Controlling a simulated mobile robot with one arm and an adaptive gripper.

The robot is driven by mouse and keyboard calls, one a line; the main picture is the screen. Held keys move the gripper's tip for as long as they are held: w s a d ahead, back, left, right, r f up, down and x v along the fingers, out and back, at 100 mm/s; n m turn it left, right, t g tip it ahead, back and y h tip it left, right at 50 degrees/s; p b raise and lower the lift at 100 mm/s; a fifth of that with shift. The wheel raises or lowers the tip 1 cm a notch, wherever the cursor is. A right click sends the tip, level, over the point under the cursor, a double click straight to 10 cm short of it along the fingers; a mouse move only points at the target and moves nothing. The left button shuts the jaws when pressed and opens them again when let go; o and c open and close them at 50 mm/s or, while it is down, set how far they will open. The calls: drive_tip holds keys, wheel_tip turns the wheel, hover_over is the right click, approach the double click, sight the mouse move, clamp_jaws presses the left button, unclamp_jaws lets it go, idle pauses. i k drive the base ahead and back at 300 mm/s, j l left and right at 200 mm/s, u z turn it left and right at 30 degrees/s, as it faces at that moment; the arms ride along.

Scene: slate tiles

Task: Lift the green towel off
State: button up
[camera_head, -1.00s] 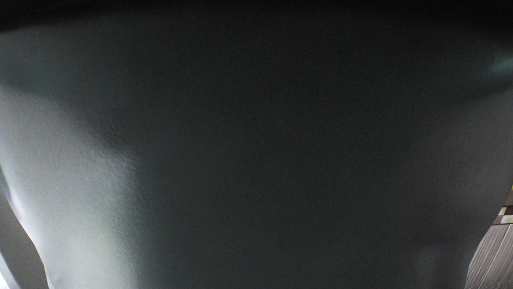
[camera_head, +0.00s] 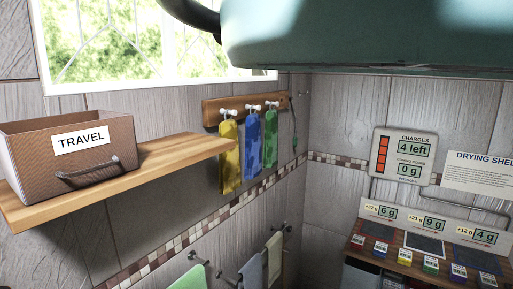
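A light green towel (camera_head: 190,279) hangs low on the left wall, with only its upper part showing at the bottom edge of the picture. A hook or peg shows just above it. A blue-grey towel (camera_head: 252,272) and a beige towel (camera_head: 274,256) hang from pegs to its right. My gripper is not in view.
A wooden shelf (camera_head: 190,150) juts out at left with a brown TRAVEL box (camera_head: 68,155) on it. A counter (camera_head: 408,262) with small coloured packs and gram displays stands at right. A charge panel (camera_head: 403,157) is on the wall.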

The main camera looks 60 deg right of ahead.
sight(270, 147)
drive_tip(key=i+l+z, duration=0.2)
drive_tip(key=l, duration=0.3)
drive_tip(key=l+z, duration=0.2)
drive_tip(key=l, duration=0.3)
drive_tip(key=i+l+z, duration=0.2)
drive_tip(key=l, duration=0.3)
drive_tip(key=i+l+z, duration=0.2)
drive_tip(key=l, duration=0.25)
drive_tip(key=i+l+z, duration=0.2)
drive_tip(key=l, duration=0.2)
drive_tip(key=i+l+z, duration=0.2)
drive_tip(key=l, duration=0.2)
